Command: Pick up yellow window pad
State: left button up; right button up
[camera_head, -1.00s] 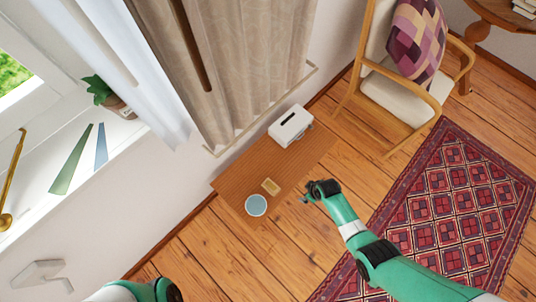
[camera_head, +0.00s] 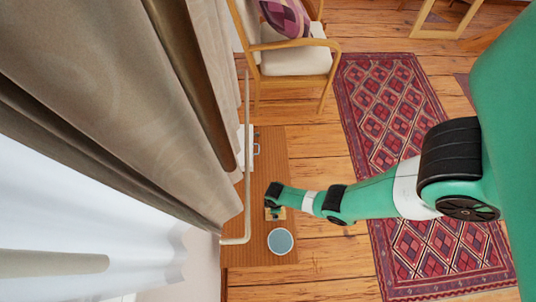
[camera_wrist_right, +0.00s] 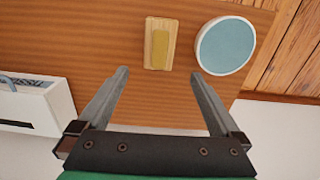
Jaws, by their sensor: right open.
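The yellow window pad (camera_wrist_right: 160,48) lies on a small pale wooden block (camera_wrist_right: 151,31) on the brown wooden tabletop (camera_wrist_right: 100,60). In the head view my right gripper (camera_head: 273,212) covers most of the pad and block. In the right wrist view my right gripper (camera_wrist_right: 160,73) is open and empty. Its two fingertips point toward the pad, one on each side of its line, with the pad just beyond them. My left gripper is in neither current view.
A round white-rimmed dish with a blue inside (camera_head: 280,241) stands beside the pad (camera_wrist_right: 226,46). A white slotted box (camera_wrist_right: 35,105) is on the other side, partly behind the curtain (camera_head: 100,90) in the head view. A chair (camera_head: 290,62) and a patterned rug (camera_head: 390,110) lie beyond.

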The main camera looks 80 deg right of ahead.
jog(key=shift+s+f, duration=0.1)
jog(key=shift+f, duration=0.15)
notch_tip(320, 180, down, 6)
jog(key=b, duration=0.6)
jog(key=shift+s+r, duration=0.15)
jog(key=f+b, duration=0.4)
jog(key=f, duration=0.1)
jog(key=shift+s+d+f, duration=0.2)
jog(key=shift+f, duration=0.05)
jog(key=shift+r, duration=0.15)
jog(key=c, duration=1.3)
jog(key=shift+c, duration=0.2)
